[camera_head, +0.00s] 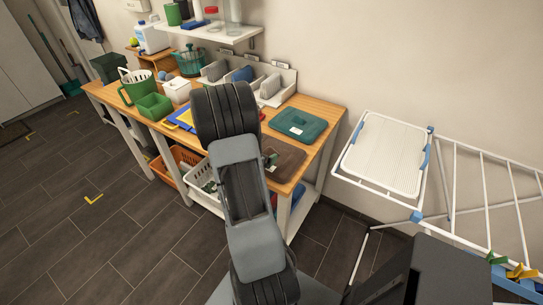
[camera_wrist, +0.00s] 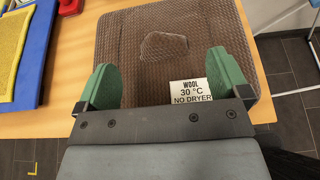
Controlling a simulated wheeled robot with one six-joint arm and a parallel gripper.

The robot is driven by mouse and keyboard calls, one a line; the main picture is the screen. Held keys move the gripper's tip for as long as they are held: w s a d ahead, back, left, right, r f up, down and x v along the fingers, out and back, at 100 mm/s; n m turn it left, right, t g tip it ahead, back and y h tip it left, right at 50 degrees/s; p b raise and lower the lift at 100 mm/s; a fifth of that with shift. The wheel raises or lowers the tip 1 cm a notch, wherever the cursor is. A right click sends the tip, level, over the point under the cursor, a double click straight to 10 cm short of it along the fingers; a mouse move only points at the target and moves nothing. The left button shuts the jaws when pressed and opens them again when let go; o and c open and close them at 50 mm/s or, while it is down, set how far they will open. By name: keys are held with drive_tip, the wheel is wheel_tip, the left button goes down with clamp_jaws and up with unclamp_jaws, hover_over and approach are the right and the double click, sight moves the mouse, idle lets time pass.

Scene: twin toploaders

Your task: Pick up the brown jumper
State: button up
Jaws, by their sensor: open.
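The brown jumper (camera_head: 287,162) lies folded flat near the front right of the wooden table, partly hidden by my arm in the head view. In the wrist view the brown jumper (camera_wrist: 185,38) fills the middle, with a ribbed knit and an oval patch on top. A white label (camera_wrist: 191,91) reading "WOOL 30 °C NO DRYER" is at its near edge. My gripper (camera_wrist: 162,78) has two green fingers set wide apart, empty between them, over the near part of the jumper. I cannot tell whether the fingers touch it.
A folded teal garment (camera_head: 299,124) lies behind the jumper. A blue-framed yellow board (camera_wrist: 15,50) is to its left. Green containers (camera_head: 154,105) stand farther left on the table (camera_head: 326,108). Baskets (camera_head: 203,184) sit below. A white drying rack (camera_head: 385,155) stands to the right.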

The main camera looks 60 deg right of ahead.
sight(270, 149)
drive_tip(key=shift+p+x, duration=0.85)
drive_tip(key=shift+x, duration=1.9)
drive_tip(key=shift+r, duration=0.15)
drive_tip(key=c, duration=1.1)
drive_tip(key=shift+c, duration=0.5)
drive_tip(key=shift+r, duration=0.15)
